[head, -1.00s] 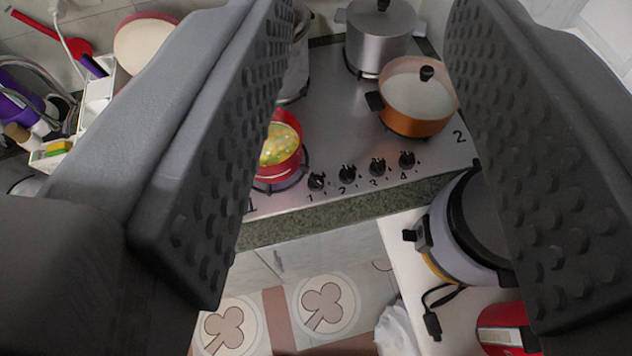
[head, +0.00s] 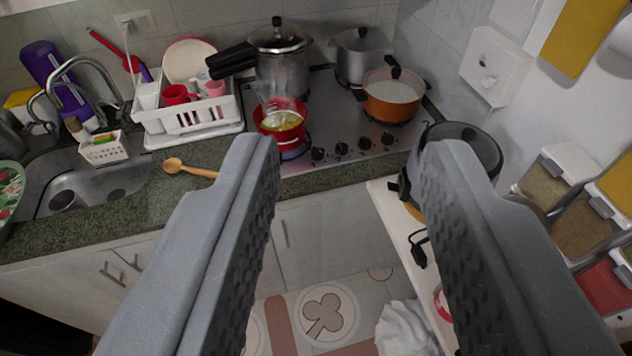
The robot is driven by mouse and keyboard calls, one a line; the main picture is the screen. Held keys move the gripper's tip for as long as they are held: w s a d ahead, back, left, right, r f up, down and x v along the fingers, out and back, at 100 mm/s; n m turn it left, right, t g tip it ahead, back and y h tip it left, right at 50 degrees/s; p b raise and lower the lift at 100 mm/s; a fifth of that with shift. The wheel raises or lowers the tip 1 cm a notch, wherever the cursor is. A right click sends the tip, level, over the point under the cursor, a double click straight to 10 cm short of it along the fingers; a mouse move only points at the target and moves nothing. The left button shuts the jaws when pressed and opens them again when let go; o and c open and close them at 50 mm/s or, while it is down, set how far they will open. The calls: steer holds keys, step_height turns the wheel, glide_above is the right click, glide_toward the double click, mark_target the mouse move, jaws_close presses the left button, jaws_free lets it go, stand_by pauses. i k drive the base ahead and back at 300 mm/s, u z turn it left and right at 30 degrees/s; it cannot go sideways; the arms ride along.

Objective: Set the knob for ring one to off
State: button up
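The stove (head: 335,115) is a metal cooktop on the far counter. Its row of dark knobs runs along the front edge. The leftmost knob (head: 317,154) carries the number 1 in the earlier view; its setting is too small to read now. A red pot (head: 281,122) with yellow food stands on the front left ring, just left of the knobs. A bluish patch shows under it; I cannot tell whether it is flame. My gripper (head: 355,150) is open and empty, apart from the knobs, with its fingers on either side of the row in view.
An orange pot (head: 393,96), a pressure cooker (head: 282,75) and a grey pot (head: 359,58) stand on the stove. A rice cooker (head: 462,143) is on the white side table. A wooden spoon (head: 190,170) lies on the counter left of the stove.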

mark_target(317, 153)
steer(key=k, duration=0.55)
steer(key=u, duration=1.45)
steer(key=i, duration=1.55)
steer(key=z, duration=2.05)
steer(key=i, duration=1)
steer(key=u, duration=0.05)
